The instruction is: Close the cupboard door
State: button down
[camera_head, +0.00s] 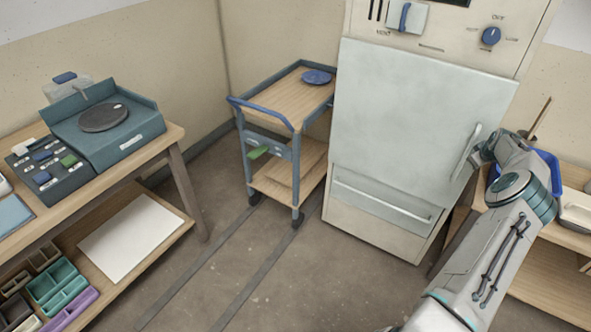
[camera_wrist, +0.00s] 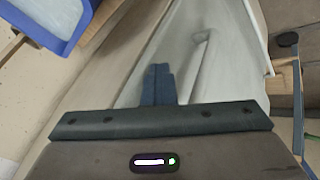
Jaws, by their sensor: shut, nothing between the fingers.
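The cupboard door (camera_head: 420,110) is a large pale grey-green panel on the front of a tall cream unit, with an upright handle (camera_head: 466,152) near its right edge. It looks shut or nearly shut in the head view; I cannot tell whether a small gap remains. In the wrist view, my gripper (camera_wrist: 158,84) is shut and empty, its dark fingers together in front of pale surfaces of the unit. In the head view my arm reaches the door's right side near the handle, and the fingertips are hard to make out. I cannot tell whether they touch the door.
A drawer (camera_head: 382,200) with a long bar sits below the door. A blue tub (camera_head: 546,168) stands on the shelf at right; it shows close by in the wrist view (camera_wrist: 45,18). A trolley (camera_head: 290,95) stands left of the unit. The floor in front is clear.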

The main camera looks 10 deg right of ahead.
jog(key=shift+w+d+r, duration=0.2)
jog(key=shift+r, duration=0.3)
jog(key=shift+w+d+r, duration=0.15)
jog(key=shift+r, duration=0.3)
jog(key=s+a+f+b, duration=0.1)
jog(key=s+a+f, duration=0.1)
jog(key=s+a, duration=0.15)
jog(key=s+r+b, duration=0.1)
jog(key=s+r, duration=0.5)
jog(key=r, duration=0.2)
jog(key=shift+s+d+b, duration=0.2)
jog(key=shift+b, duration=0.15)
jog(key=shift+r, duration=0.1)
